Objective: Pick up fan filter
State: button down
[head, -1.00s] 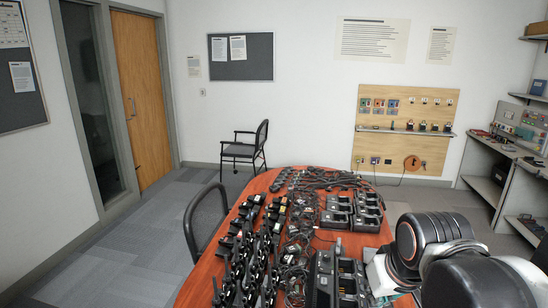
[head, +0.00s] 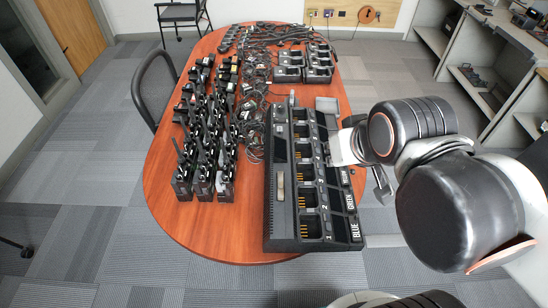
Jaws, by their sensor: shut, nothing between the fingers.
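I cannot make out a fan filter for certain. A small flat grey piece (head: 326,104) at the far end of the big black charger might be it, but I cannot tell. The charger (head: 283,215) is a long bank of bays on the near right part of the red-brown table (head: 185,222), with labels along its right side. My gripper (head: 381,190) is at the charger's right side, largely hidden behind my arm. It is shut and holds nothing. I cannot tell whether it touches the charger.
Rows of handheld radios (head: 205,170) stand on the table's left half. Tangled cables (head: 255,90) and smaller chargers (head: 303,63) lie farther back. A dark chair (head: 155,85) is at the left edge. Shelving (head: 480,75) stands at the right.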

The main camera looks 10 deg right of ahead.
aim_at(281, 187)
jog(key=u, duration=0.6)
jog(key=k+l+u, duration=0.2)
jog(key=u, duration=0.25)
jog(key=k+u, duration=0.7)
jog(key=u, duration=0.15)
jog(key=k+j, duration=0.1)
jog(key=k, duration=0.25)
